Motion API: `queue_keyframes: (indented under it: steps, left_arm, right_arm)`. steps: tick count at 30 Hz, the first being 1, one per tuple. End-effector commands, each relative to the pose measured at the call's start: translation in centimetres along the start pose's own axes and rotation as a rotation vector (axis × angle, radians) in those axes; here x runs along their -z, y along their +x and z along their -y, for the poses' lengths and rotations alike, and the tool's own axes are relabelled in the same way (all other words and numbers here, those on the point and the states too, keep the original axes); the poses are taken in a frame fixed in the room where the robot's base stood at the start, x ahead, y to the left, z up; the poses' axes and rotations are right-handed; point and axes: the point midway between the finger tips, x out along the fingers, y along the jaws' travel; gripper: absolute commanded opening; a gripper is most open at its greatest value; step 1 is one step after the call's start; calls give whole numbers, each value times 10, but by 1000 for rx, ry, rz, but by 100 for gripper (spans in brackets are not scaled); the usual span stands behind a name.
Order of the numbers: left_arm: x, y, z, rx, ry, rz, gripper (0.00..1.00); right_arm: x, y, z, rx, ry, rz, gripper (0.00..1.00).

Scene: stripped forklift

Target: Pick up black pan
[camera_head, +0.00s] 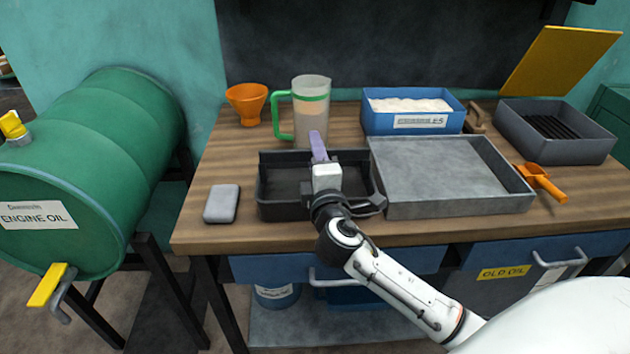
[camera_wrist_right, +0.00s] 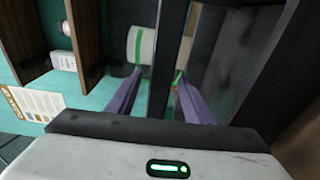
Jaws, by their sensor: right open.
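The black pan (camera_head: 285,183) is a dark rectangular tray lying on the wooden bench, left of the grey metal tray. My right gripper (camera_head: 318,136) reaches over the pan, its purple fingers near the pan's far rim. In the right wrist view the two purple fingers of this gripper (camera_wrist_right: 158,75) are apart, with a dark upright strip (camera_wrist_right: 166,60) between them that looks like a pan wall. I cannot tell whether either finger touches it. My wrist hides part of the pan's right side. My left gripper is not in view.
The grey metal tray (camera_head: 437,209) stands close to the pan's right. The jug (camera_head: 312,112) with a green handle stands just behind, an orange funnel (camera_head: 247,101) further left. A grey block (camera_head: 221,204) lies left of the pan. A blue bin (camera_head: 377,124) stands behind the tray.

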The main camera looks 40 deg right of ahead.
Motion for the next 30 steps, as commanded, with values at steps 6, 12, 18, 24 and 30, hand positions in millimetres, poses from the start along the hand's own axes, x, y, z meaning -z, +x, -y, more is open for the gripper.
queue_keyframes:
  steps: [6, 12, 18, 24, 30]
  left_arm:
    - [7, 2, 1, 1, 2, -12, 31]
    - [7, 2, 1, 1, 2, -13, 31]
    - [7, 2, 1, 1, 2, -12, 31]
    - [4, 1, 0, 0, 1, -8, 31]
    - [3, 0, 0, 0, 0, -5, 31]
  right_arm:
    - [0, 3, 0, 0, 1, -1, 47]
    - [0, 2, 0, 0, 1, -1, 20]
    - [0, 2, 0, 0, 1, -1, 0]
    - [0, 2, 0, 1, 1, -1, 0]
    - [0, 2, 0, 1, 1, -1, 0]
